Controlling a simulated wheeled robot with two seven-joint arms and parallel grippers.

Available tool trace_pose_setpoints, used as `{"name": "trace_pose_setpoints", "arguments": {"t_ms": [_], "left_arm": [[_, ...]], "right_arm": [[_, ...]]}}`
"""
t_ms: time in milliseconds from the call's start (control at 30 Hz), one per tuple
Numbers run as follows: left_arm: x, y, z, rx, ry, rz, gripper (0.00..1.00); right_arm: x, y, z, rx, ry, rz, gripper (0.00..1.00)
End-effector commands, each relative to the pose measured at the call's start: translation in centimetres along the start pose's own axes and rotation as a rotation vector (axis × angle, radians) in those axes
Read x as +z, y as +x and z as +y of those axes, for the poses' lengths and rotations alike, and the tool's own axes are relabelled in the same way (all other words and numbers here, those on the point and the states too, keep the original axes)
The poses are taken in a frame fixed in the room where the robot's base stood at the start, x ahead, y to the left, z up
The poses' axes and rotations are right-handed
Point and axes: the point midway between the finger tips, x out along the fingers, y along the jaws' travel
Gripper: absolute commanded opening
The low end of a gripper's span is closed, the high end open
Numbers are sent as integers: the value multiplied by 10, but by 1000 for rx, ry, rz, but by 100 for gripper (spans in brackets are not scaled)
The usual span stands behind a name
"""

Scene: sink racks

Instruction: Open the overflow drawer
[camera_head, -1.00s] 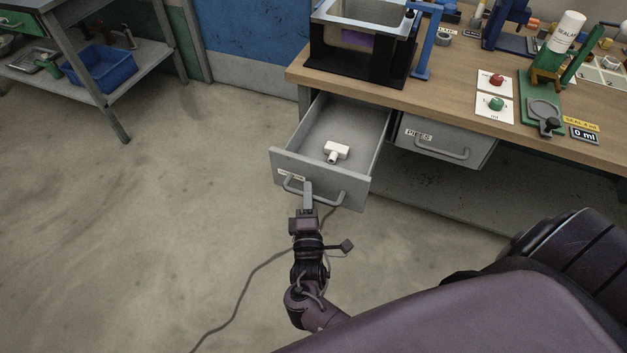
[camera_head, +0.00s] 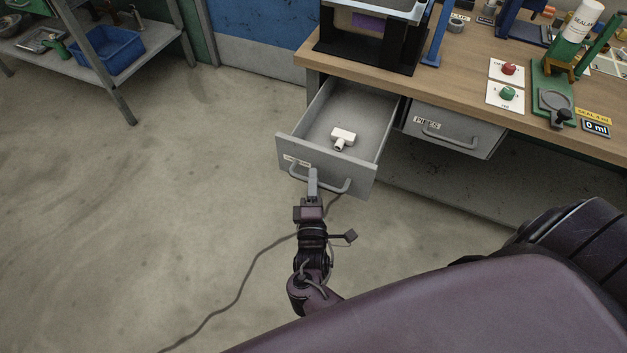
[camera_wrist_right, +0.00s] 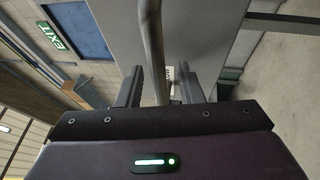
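A grey drawer (camera_head: 298,160) under the left end of the workbench stands pulled out. Its front label is too small to read. A white fitting (camera_head: 342,138) lies inside. My right gripper (camera_head: 313,178) is at the drawer's bar handle (camera_head: 343,187). In the right wrist view the handle bar (camera_wrist_right: 152,45) passes between the two spread fingers of the right gripper (camera_wrist_right: 160,85), with a gap visible on one side. My left gripper is not in view.
A second grey drawer (camera_head: 452,133) to the right is shut or nearly shut. The workbench (camera_head: 450,80) carries a black stand, red and green buttons and a green dispenser. A dark cable lies on the floor (camera_head: 130,200), which is otherwise clear in front and left.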

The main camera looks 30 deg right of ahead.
Motion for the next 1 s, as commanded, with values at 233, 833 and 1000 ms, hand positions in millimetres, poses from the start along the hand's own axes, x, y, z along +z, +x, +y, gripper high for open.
{"name": "trace_pose_setpoints", "arguments": {"t_ms": [233, 833, 1000], "left_arm": [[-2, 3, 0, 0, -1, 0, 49], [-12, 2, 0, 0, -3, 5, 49], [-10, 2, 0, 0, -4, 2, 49]], "right_arm": [[0, -43, -2, -6, 0, 1, 34], [0, -73, 0, -2, 1, 0, 34], [0, -73, 0, -2, 1, 0, 34]]}}
